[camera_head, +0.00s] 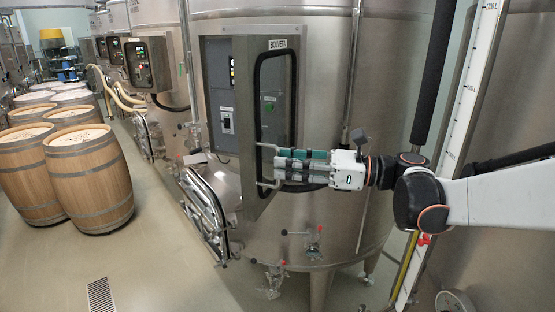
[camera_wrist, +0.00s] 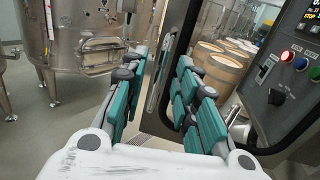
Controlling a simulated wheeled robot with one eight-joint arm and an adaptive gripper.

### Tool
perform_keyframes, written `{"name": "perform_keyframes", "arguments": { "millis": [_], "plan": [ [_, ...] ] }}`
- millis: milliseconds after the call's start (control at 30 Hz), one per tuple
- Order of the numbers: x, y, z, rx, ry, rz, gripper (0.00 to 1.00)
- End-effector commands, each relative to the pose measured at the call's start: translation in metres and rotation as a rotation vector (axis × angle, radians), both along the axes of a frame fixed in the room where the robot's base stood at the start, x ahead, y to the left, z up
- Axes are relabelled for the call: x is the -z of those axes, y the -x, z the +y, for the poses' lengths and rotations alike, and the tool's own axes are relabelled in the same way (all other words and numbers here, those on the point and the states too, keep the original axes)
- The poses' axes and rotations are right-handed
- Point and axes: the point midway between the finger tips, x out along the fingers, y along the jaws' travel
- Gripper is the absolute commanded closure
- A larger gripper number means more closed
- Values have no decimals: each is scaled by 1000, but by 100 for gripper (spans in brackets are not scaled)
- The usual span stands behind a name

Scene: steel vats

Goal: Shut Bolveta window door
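The Bolveta window door (camera_head: 243,115) stands swung out from its control box on the steel vat, with the BOLVETA label at its top and a black-framed window. My gripper (camera_head: 264,166) is at the door's lower part, its fingers pointing left. In the wrist view my gripper (camera_wrist: 160,72) is open, with teal pads spread apart. The metal edge of the door (camera_wrist: 163,75) shows between the fingers, and the right finger overlaps the window. I cannot tell whether either finger touches the door.
The box's grey panel (camera_head: 221,95) lies behind the door; a panel with buttons (camera_wrist: 290,80) shows at the wrist view's right. An oval vat hatch (camera_head: 207,215) juts out below. Wooden barrels (camera_head: 88,180) stand at the left.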

Motion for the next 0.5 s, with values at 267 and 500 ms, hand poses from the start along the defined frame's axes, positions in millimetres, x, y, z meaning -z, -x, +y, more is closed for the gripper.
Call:
{"name": "perform_keyframes", "arguments": {
  "millis": [267,500],
  "plan": [
    [-1,-6,25,0,1,-1,72],
    [0,-7,26,0,1,-1,72]
  ]
}}
